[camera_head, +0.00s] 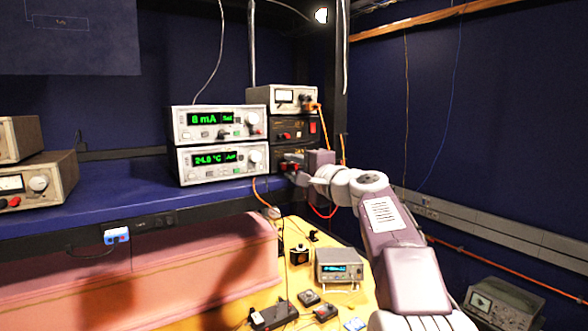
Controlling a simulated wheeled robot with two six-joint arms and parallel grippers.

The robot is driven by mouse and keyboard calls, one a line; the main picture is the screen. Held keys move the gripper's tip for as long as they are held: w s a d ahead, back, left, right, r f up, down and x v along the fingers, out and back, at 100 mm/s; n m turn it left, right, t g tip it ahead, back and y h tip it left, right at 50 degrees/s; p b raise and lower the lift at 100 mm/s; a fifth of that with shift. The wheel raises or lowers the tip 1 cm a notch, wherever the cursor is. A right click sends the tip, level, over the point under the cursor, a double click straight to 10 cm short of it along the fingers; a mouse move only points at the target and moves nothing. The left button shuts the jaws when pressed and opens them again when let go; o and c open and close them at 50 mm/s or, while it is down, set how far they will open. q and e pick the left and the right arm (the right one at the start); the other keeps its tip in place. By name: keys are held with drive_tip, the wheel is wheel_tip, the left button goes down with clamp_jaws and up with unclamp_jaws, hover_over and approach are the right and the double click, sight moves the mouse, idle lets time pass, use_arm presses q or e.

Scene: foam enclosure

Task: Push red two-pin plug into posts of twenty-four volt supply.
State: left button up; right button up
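My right gripper (297,172) is at the front of the lowest dark box in the instrument stack on the blue shelf. Its fingers appear closed around the red two-pin plug (291,167), of which only a small red patch shows. A red lead (322,213) hangs in a loop below the gripper. The dark box (284,157) seems to be the supply. Its posts are hidden behind the plug and gripper, so I cannot tell whether the plug is in them. My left gripper is not in view.
Another dark unit (285,130) with red parts and a pale meter unit (280,98) with an orange plug sit above. Two green-display instruments (217,122) stand to the left. A yellow bench (290,280) below holds several small devices.

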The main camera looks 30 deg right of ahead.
drive_tip(key=shift+f, duration=0.2)
drive_tip(key=shift+s+f+b, duration=0.15)
drive_tip(key=shift+s+b, duration=0.1)
drive_tip(key=shift+b, duration=0.1)
drive_tip(key=s+b, duration=0.3)
drive_tip(key=s, duration=0.5)
drive_tip(key=shift+s+d+r+b, duration=0.25)
drive_tip(key=shift+d+r+b, duration=0.05)
drive_tip(key=shift+d, duration=0.05)
drive_tip(key=shift+s, duration=0.15)
